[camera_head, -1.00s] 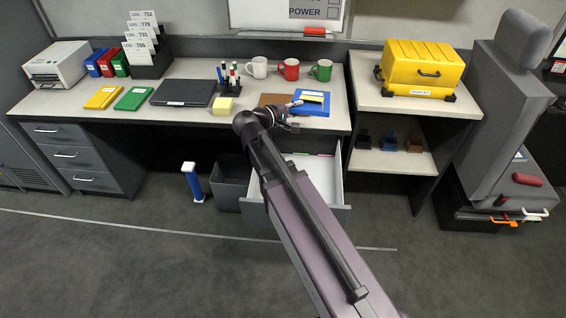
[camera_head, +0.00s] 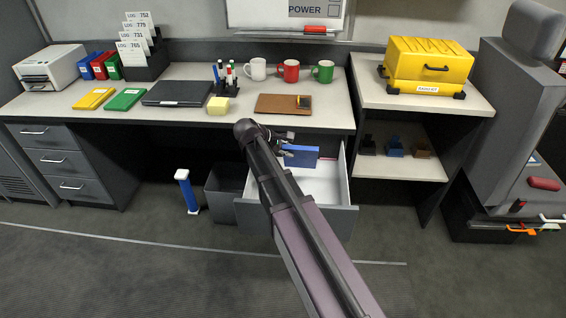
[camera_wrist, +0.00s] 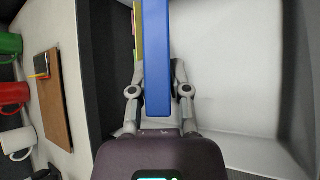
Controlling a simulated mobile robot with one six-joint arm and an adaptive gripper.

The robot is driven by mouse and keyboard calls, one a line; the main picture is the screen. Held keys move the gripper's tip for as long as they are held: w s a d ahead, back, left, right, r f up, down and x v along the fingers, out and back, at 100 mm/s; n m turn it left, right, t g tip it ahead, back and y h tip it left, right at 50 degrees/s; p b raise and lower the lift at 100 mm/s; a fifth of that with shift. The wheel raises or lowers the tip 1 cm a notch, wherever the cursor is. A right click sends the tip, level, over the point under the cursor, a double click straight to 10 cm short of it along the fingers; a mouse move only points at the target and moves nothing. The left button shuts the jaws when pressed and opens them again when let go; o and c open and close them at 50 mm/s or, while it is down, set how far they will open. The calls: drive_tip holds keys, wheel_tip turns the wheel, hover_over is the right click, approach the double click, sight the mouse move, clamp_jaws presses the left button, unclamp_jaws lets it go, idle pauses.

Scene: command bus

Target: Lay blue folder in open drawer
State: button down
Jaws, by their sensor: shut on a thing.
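The blue folder (camera_head: 301,156) is held by my gripper (camera_head: 284,146) at the open drawer (camera_head: 347,192), below the level of the desk top. In the wrist view the blue folder (camera_wrist: 156,60) stands edge-on between the two fingers of my gripper (camera_wrist: 159,85), which are shut on it. The white drawer floor (camera_wrist: 232,70) shows to its right. The drawer's inside is pale and mostly bare, with small coloured strips at its back. I cannot tell whether the folder touches the drawer.
The desk top (camera_head: 190,118) bears a brown clipboard (camera_head: 275,104), mugs, a pen holder, a laptop (camera_head: 178,93) and yellow and green folders. A grey bin (camera_head: 224,190) stands left of the drawer. A shelf unit with a yellow case (camera_head: 425,65) stands to the right.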

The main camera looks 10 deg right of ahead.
drive_tip(key=shift+w+a+f+n+b, duration=0.1)
drive_tip(key=shift+f+n+b, duration=0.1)
drive_tip(key=shift+f, duration=0.25)
drive_tip(key=shift+w+a+f+n+b, duration=0.1)
drive_tip(key=shift+f+b, duration=0.05)
drive_tip(key=shift+f, duration=0.25)
drive_tip(key=shift+s+f, duration=0.1)
drive_tip(key=shift+f, duration=0.1)
drive_tip(key=s+a+f+m+t+h+b, duration=0.1)
drive_tip(key=s+f+t+b, duration=0.1)
drive_tip(key=f+b, duration=0.6)
drive_tip(key=shift+s+f+b, duration=0.4)
drive_tip(key=shift+s+b, duration=0.5)
drive_tip(key=shift+b, duration=0.8)
drive_tip(key=shift+a, duration=0.15)
drive_tip(key=c, duration=0.5)
unclamp_jaws()
